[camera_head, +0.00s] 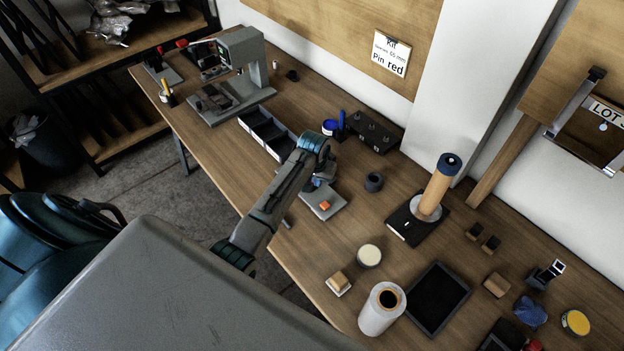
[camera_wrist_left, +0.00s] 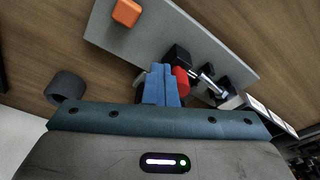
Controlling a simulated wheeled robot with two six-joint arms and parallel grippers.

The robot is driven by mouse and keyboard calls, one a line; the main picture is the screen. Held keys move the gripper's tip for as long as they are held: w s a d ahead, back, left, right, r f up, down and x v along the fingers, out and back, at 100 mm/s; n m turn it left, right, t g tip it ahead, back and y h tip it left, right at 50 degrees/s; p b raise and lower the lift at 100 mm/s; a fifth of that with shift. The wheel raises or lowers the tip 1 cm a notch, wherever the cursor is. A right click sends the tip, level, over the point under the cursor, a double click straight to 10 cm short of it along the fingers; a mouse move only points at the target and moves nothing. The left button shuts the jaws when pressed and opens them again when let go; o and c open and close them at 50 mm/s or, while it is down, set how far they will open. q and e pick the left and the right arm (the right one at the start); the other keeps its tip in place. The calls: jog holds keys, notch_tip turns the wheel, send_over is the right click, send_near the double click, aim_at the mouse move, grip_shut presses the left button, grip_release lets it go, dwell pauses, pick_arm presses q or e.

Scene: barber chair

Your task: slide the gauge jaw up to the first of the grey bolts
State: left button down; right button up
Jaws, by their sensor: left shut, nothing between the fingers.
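A grey plate (camera_head: 330,197) lies on the bench, also large in the left wrist view (camera_wrist_left: 205,38). It bears an orange block (camera_head: 324,206), also in the wrist view (camera_wrist_left: 126,12), and, in the wrist view, a black block (camera_wrist_left: 178,55), a red round part (camera_wrist_left: 181,80) and a silver rod (camera_wrist_left: 206,75). Which part is the gauge jaw or a grey bolt I cannot tell for certain. My left gripper (camera_wrist_left: 161,84) is shut and empty, its blue fingertips right beside the red part; contact is unclear. In the head view its arm partly hides the plate. My right gripper is not in view.
A sectioned tray (camera_head: 266,135) lies left of my left arm. A black box with several knobs (camera_head: 374,132) and a dark ring (camera_head: 374,182) stand behind and right. Right are a wooden cylinder on a black base (camera_head: 408,222) and a white roll (camera_head: 382,310).

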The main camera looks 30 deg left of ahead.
pick_arm(q)
jog(key=shift+s+d+p, duration=0.2)
jog(key=shift+d+p, duration=0.3)
jog(key=shift+p, duration=0.05)
jog(key=shift+r, duration=4)
